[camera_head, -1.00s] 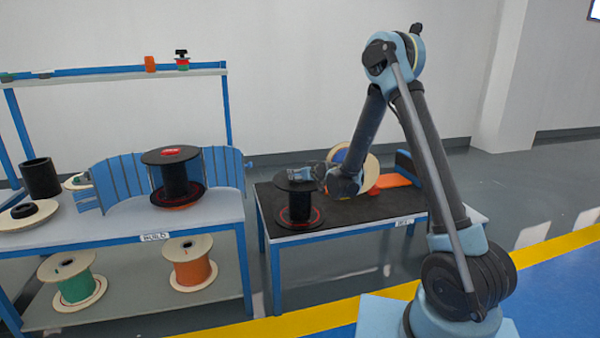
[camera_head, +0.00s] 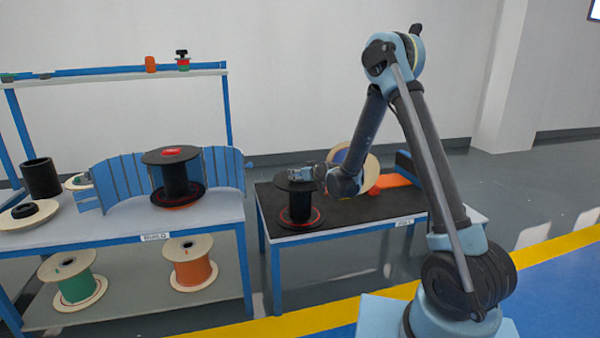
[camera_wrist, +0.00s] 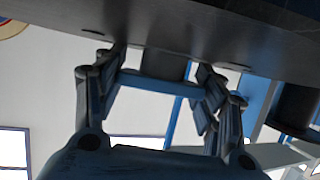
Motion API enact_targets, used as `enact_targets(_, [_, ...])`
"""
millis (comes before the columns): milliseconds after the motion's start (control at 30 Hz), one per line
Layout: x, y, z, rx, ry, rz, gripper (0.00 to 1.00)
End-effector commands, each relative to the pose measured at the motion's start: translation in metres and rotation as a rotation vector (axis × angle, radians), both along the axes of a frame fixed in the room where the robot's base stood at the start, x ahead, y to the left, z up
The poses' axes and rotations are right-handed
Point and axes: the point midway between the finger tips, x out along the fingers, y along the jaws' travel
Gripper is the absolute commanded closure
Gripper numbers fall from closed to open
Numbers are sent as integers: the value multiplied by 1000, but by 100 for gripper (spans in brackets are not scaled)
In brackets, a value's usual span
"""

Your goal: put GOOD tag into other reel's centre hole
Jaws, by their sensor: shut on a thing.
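My gripper (camera_head: 298,173) is over the top flange of the black reel (camera_head: 297,203) on the right table. Its fingers (camera_wrist: 162,80) also show in the wrist view, reaching a broad dark surface at the top. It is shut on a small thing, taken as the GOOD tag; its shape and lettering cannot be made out. The right reel's centre hole is hidden by the gripper. A second black reel (camera_head: 177,180) stands upright on the left table, with a red tag-like piece (camera_head: 171,152) at the middle of its top flange.
On the right table (camera_head: 350,217), a pale-rimmed reel (camera_head: 366,172) and an orange piece (camera_head: 393,181) are behind my gripper. The left table (camera_head: 100,232) holds a blue curved panel (camera_head: 123,178) and a black cylinder (camera_head: 40,178). Green (camera_head: 76,286) and orange (camera_head: 194,270) reels are on its lower shelf.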

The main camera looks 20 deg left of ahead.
Motion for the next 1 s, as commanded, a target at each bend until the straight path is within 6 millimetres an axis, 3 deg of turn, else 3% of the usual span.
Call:
enact_targets(33, [-8,1,-8,-17,21,12,59])
enact_targets(167, [-8,1,-5,-16,21,12,59])
enact_targets(1000, [-23,-1,26,-15,-1,10,59])
